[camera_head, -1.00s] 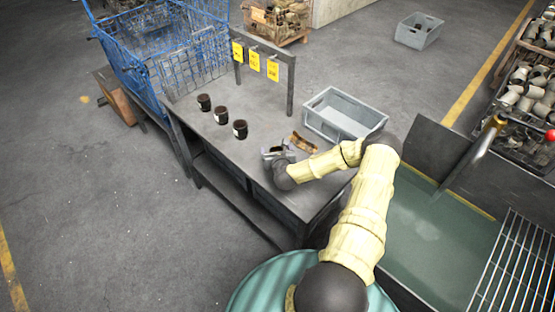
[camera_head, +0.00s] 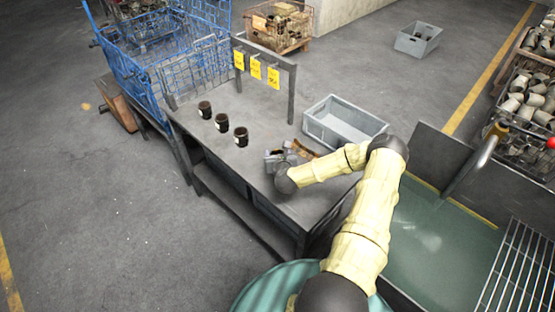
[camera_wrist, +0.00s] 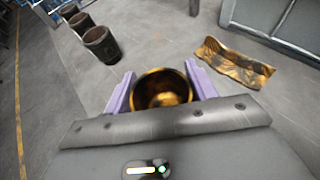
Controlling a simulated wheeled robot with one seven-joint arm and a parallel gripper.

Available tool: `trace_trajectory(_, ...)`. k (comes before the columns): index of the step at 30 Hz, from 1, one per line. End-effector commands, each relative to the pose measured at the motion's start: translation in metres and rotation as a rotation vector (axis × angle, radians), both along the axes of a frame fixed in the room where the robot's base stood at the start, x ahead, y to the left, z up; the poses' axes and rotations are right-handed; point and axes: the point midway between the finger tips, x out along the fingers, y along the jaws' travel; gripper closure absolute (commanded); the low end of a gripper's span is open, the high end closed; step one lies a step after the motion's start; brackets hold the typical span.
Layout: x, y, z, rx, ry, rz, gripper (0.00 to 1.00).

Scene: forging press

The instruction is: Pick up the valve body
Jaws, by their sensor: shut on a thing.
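My gripper (camera_wrist: 161,92) is shut on the valve body (camera_wrist: 161,90), a round hollow part with a dark rim and a golden-brown inside, seen from above between the two lilac fingers in the wrist view. In the head view my gripper (camera_head: 277,158) is low over the right part of the grey table (camera_head: 215,165). There the part is mostly hidden by the gripper, and I cannot tell whether it touches the table.
Three dark cup-shaped parts (camera_head: 221,122) stand in a row left of my gripper. A bent brown piece (camera_wrist: 235,62) lies close to its right. A grey bin (camera_head: 343,121) stands behind it. A frame with yellow tags (camera_head: 255,67) and a blue wire basket (camera_head: 165,60) are farther back.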

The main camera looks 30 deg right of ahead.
Motion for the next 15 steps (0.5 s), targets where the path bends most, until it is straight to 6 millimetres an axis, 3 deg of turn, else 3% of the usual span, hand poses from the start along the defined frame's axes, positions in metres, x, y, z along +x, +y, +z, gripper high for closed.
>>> trace_trajectory(9,0.001,-0.001,0.061,-0.003,-0.004,0.001,0.79)
trace_trajectory(15,0.0,0.0,0.077,0.0,-0.002,0.001,0.79)
